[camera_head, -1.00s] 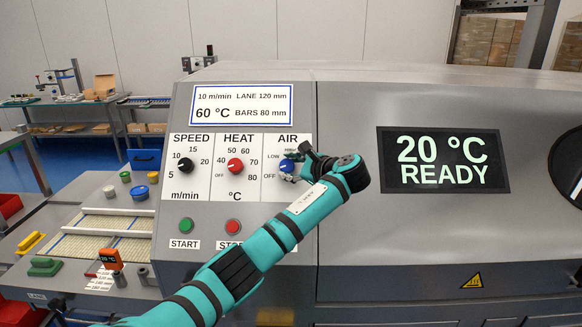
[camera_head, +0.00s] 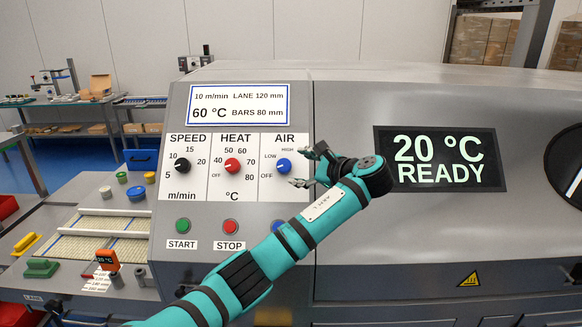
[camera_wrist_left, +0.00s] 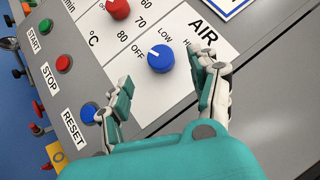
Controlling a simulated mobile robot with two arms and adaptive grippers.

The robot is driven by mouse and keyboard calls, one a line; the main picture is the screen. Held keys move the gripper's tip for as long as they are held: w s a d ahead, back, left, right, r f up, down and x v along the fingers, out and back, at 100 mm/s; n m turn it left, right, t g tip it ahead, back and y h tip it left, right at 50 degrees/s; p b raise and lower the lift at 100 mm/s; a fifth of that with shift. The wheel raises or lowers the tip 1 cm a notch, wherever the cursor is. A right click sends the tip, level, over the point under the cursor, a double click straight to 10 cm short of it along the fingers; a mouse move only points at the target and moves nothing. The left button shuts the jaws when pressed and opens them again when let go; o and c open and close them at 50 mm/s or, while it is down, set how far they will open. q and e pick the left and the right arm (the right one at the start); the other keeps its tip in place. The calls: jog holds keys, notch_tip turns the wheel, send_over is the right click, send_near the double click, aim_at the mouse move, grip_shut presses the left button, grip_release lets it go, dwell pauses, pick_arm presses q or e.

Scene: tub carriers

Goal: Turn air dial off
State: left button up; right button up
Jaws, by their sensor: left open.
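The blue AIR dial (camera_head: 283,166) is on the sloped control panel (camera_head: 180,258), with OFF, LOW and HIGH marked around it. In the left wrist view the dial (camera_wrist_left: 161,60) shows a white pointer line between the OFF and LOW labels, leaning closer to OFF. My left gripper (camera_head: 304,168) is open and empty, just right of the dial in the head view. In the left wrist view its two fingers (camera_wrist_left: 166,76) are spread, one on each side below the dial, apart from it. My right gripper is not seen.
The red HEAT dial (camera_head: 232,165) and black SPEED dial (camera_head: 182,165) sit left of the AIR dial. Green START (camera_head: 183,225) and red STOP (camera_head: 230,227) buttons are below. The blue RESET button (camera_wrist_left: 88,113) lies close to one finger. A screen (camera_head: 440,160) reads 20 °C READY.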

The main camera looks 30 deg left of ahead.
pick_arm(q)
jog(key=v, duration=0.5)
jog(key=shift+d+r, duration=0.1)
jog(key=shift+d, duration=0.25)
